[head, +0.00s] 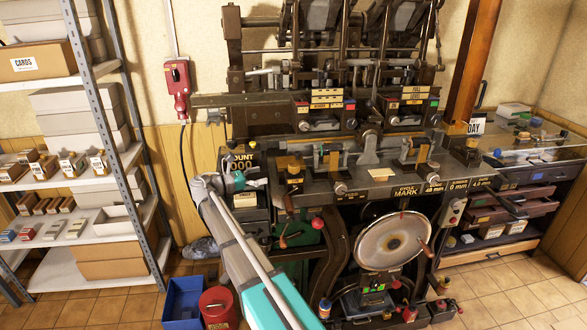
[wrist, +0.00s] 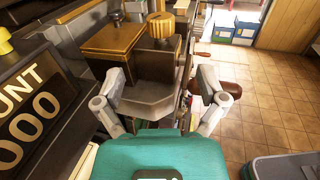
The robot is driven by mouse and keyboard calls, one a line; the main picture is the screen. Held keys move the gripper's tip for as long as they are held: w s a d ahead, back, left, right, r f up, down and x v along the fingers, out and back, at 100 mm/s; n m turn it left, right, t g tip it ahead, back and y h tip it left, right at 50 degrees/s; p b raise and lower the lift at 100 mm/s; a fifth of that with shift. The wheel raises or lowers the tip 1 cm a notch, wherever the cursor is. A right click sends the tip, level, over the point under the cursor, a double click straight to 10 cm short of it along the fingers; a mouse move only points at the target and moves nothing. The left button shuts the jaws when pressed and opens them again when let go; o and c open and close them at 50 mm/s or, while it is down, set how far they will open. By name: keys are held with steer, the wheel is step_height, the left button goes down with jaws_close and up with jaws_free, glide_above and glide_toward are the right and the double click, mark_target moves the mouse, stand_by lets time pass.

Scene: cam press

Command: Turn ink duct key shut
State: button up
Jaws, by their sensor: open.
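A ribbed brass knob (wrist: 160,25), which looks like the ink duct key, stands upright on a dark box-shaped duct (wrist: 145,68) with a flat brass lid (wrist: 113,40). In the head view the brass-topped duct (head: 287,162) sits at the left end of the press bed. My gripper (wrist: 161,78) is open and empty, its fingers spread on either side of a grey tray-like lip (wrist: 158,103) below the knob. The knob lies beyond the fingertips, and I see no contact with it. In the head view my gripper (head: 256,183) is just left of the duct.
A black counter sign (wrist: 32,108) stands close on the left. The press (head: 375,182) fills the middle and right, with a large round disc (head: 393,242) below. A shelf rack (head: 130,120) stands at left. A blue bin (head: 185,302) and red can (head: 218,308) are on the floor.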

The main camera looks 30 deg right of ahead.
mark_target(294, 167)
steer(key=d, duration=1.2)
steer(key=shift+s, duration=0.1)
steer(key=c, duration=1.2)
